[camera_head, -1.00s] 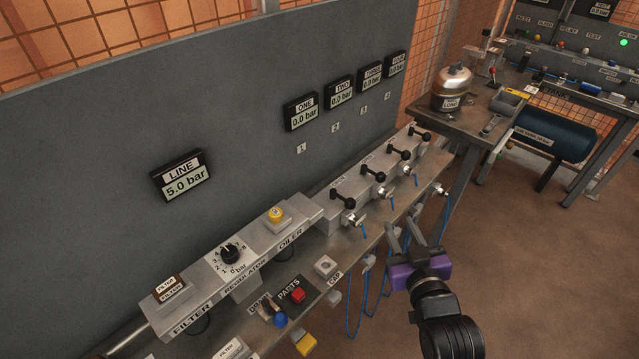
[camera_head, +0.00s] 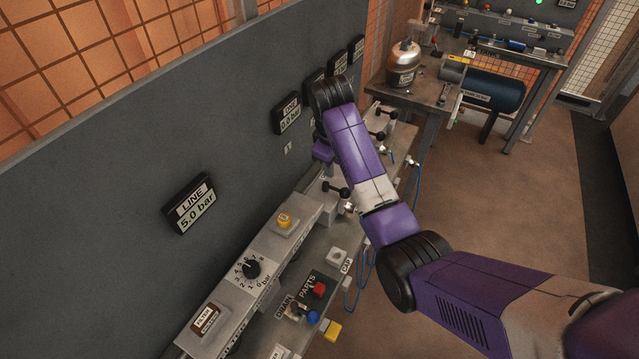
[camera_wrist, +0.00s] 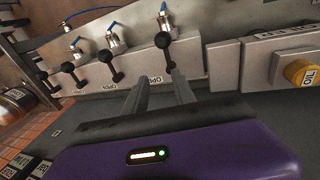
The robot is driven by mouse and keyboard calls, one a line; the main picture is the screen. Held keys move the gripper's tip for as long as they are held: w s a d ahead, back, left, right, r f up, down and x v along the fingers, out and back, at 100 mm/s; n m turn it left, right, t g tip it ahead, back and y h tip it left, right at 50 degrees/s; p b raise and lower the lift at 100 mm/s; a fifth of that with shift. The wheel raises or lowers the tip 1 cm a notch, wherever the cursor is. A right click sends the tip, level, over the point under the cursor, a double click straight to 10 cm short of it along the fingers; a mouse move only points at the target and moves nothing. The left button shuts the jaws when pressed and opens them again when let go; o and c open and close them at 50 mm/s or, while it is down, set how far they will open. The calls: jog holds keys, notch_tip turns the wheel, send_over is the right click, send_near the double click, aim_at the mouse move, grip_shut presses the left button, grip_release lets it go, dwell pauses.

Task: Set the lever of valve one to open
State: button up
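Valve one's black lever (camera_head: 336,188) is the nearest on the valve row, beside the oiler, and shows below my arm in the head view. In the wrist view the lever (camera_wrist: 167,52) hangs from its grey block, its knobbed end close to my right finger's tip. My gripper (camera_wrist: 160,76) is open, its two fingers apart and pointing at the block with nothing between them. I cannot tell whether a finger touches the lever. In the head view the fingertips are hidden. The ONE display (camera_head: 287,113) reads 0.0 bar.
Other valve levers (camera_wrist: 108,58) stand close on the left in the wrist view. The yellow oiler knob (camera_wrist: 301,73) is at the right. The grey back panel (camera_head: 120,180) rises behind the bench. The LINE display (camera_head: 191,205) reads 5.0 bar.

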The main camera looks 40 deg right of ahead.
aim_at(338, 190)
jog(key=shift+n+g, duration=0.3)
jog(key=shift+g, duration=0.1)
jog(key=shift+s+d+f+p, duration=0.1)
jog(key=shift+s+f+p, duration=0.15)
jog(key=shift+f, duration=1.05)
jog(key=shift+s+d+f+p, duration=0.15)
jog(key=shift+s+f+p, duration=0.1)
jog(key=shift+f, duration=1.1)
jog(key=shift+s+d+f+p, duration=0.15)
jog(key=shift+s+f, duration=0.1)
jog(key=shift+f, duration=1.05)
grip_shut()
